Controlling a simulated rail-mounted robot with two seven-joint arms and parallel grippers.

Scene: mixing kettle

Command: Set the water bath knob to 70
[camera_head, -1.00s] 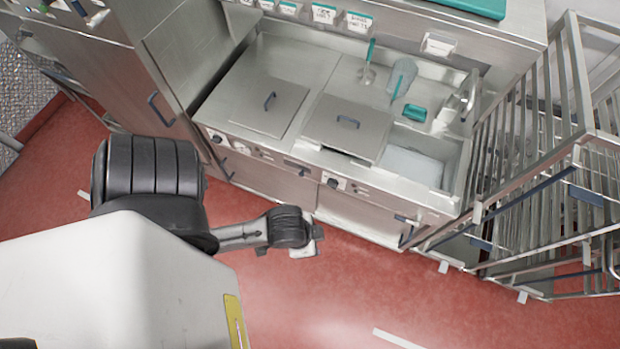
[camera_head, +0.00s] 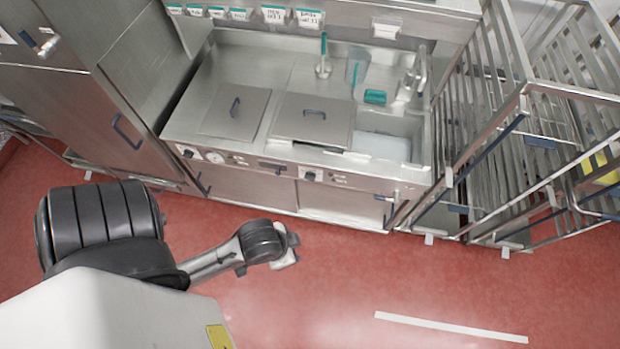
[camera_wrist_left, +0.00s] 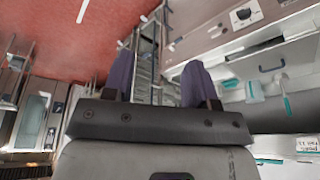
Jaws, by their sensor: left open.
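The steel counter unit (camera_head: 240,185) has a front panel with two dark knobs. One knob (camera_head: 187,152) is at the left beside a round white dial (camera_head: 215,157). The other knob (camera_head: 308,175) is near the panel's middle. Their settings are too small to read. A dark knob on a white plate (camera_wrist_left: 243,14) shows at the top of the left wrist view. My left gripper (camera_wrist_left: 158,78) is open and empty, its two fingers apart. In the head view the end of my left arm is over the red floor, in front of and below the panel, touching nothing. My right gripper is out of view.
Two lidded wells (camera_head: 236,112) and an open basin (camera_head: 385,145) are in the counter top. A tall steel rack (camera_head: 490,150) stands at the right. A steel cabinet (camera_head: 80,110) stands at the left. The red floor (camera_head: 400,270) in front is clear.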

